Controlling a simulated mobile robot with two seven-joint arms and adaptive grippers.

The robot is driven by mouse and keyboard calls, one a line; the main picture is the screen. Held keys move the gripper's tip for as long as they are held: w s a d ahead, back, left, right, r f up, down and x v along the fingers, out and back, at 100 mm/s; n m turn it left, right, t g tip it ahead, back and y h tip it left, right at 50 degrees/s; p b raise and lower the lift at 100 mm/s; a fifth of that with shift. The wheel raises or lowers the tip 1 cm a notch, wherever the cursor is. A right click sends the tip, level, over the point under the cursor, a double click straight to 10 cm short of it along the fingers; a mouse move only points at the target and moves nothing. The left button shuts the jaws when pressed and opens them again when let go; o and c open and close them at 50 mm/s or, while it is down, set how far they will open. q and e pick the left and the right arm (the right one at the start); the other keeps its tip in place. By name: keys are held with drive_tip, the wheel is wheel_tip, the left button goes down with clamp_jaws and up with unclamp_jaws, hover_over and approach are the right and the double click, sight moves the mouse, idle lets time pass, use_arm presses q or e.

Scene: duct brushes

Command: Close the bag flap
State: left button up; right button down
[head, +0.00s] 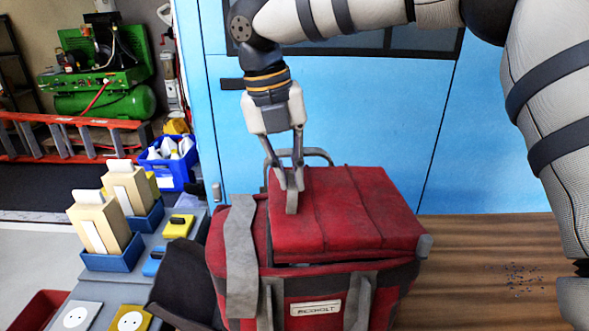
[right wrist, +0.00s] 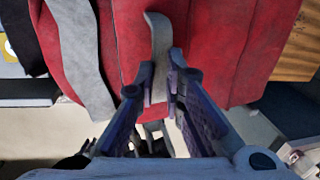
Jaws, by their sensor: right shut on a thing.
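A red fabric bag (head: 240,285) with grey straps and a name label stands in the middle of the head view. Its red flap (head: 350,215) lies over the top, roughly level, with a dark gap under its front edge. A grey tab (head: 292,203) rises at the flap's left part; it also shows in the right wrist view (right wrist: 160,40). My right gripper (head: 291,186) reaches down from above and is shut on this tab. In the right wrist view its fingers (right wrist: 160,82) close around the tab's lower part. My left gripper is not in view.
A wooden surface (head: 480,270) right of the bag is mostly clear, with small dark specks. A blue wall (head: 330,110) stands behind. On the left, a grey bench holds blue trays (head: 112,258), yellow pieces (head: 178,226) and a blue crate (head: 172,172). A grey strap (head: 241,250) crosses the bag.

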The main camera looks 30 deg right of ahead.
drive_tip(key=shift+w+a+f, duration=0.1)
drive_tip(key=shift+w+f, duration=0.1)
drive_tip(key=shift+f, duration=0.4)
drive_tip(key=shift+w+f, duration=0.15)
drive_tip(key=shift+f, duration=0.4)
drive_tip(key=shift+s+a+r, duration=0.1)
drive_tip(key=shift+s+r, duration=0.2)
drive_tip(key=shift+s, duration=0.05)
drive_tip(key=shift+w, duration=0.15)
drive_tip(key=c, duration=1.7)
unclamp_jaws()
drive_tip(key=shift+w+r, duration=0.1)
drive_tip(key=shift+r, duration=0.1)
drive_tip(key=r, duration=0.4)
drive_tip(key=a+r, duration=0.1)
drive_tip(key=r, duration=0.2)
drive_tip(key=w+a+r, duration=0.1)
drive_tip(key=r, duration=0.3)
drive_tip(key=shift+a+r, duration=0.1)
drive_tip(key=shift+r, duration=0.25)
